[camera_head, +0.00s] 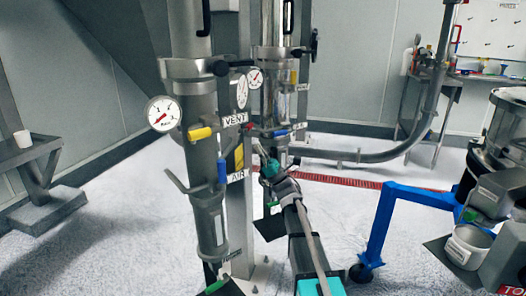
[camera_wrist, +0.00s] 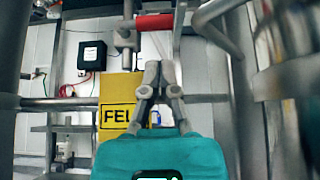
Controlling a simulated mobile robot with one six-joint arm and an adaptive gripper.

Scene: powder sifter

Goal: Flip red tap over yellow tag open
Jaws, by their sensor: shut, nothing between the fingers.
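The red tap (camera_wrist: 154,22) shows near the top middle of the wrist view as a red-sleeved handle lying across, beside a grey metal fitting at its left. The yellow tag (camera_wrist: 117,116) hangs below it, with black letters "FEL" showing and its right part hidden by my gripper. My gripper (camera_wrist: 160,66) is shut and empty, its tips below the red tap in the picture and apart from it.
Two upright steel pipes (camera_head: 203,110) with gauges stand close by. A yellow handle (camera_head: 201,133) and a blue handle (camera_head: 222,171) stick out near the VENT and AIR labels. A blue frame (camera_head: 382,220) stands at right. Metal bars cross the wrist view.

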